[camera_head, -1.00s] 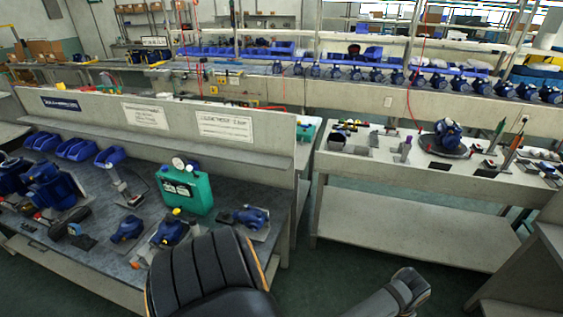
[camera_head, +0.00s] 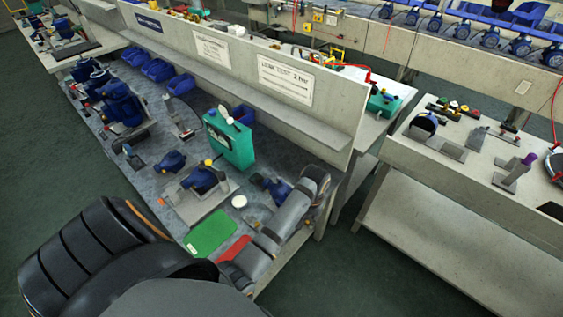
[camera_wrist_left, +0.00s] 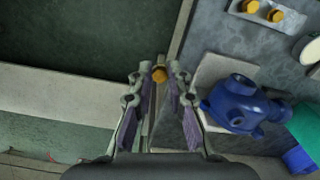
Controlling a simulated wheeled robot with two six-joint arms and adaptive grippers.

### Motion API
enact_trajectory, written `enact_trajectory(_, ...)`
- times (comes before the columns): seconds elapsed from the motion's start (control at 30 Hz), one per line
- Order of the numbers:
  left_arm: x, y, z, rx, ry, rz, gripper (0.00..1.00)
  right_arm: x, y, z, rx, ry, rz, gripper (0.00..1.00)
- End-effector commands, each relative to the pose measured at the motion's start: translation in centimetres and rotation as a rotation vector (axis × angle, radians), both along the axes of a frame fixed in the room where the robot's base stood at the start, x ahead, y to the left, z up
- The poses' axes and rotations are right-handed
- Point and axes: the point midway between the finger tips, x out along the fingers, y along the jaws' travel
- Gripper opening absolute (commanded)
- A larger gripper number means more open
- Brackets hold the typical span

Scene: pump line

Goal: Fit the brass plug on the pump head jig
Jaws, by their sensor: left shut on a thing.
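My left gripper (camera_head: 312,206) hangs over the right end of the grey bench (camera_head: 158,202), mostly hidden by its own wrist in the head view. In the left wrist view the gripper (camera_wrist_left: 158,85) is shut on a small brass plug (camera_wrist_left: 159,74) at its fingertips. A blue pump head (camera_wrist_left: 235,104) on a pale plate, likely the jig, lies just right of the fingers there, apart from them. The same pump head (camera_head: 270,187) shows in the head view left of my wrist. My right gripper is out of view.
A tray (camera_wrist_left: 285,22) with two brass pieces lies near the bench edge. A low partition (camera_head: 285,85) runs behind.

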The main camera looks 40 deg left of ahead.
Motion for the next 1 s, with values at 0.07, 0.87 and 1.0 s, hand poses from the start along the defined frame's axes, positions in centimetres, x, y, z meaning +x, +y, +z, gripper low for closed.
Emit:
enact_trajectory(0.07,1.5,2.2,1.2,0.010,-0.007,0.159,0.00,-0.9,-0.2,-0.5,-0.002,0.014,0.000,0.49)
enact_trajectory(0.87,5.9,11.7,9.0,0.009,-0.002,1.065,0.00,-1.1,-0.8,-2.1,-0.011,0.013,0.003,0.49)
enact_trajectory(1.0,5.9,11.7,8.1,0.009,-0.003,1.065,0.00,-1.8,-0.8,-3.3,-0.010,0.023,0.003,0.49)
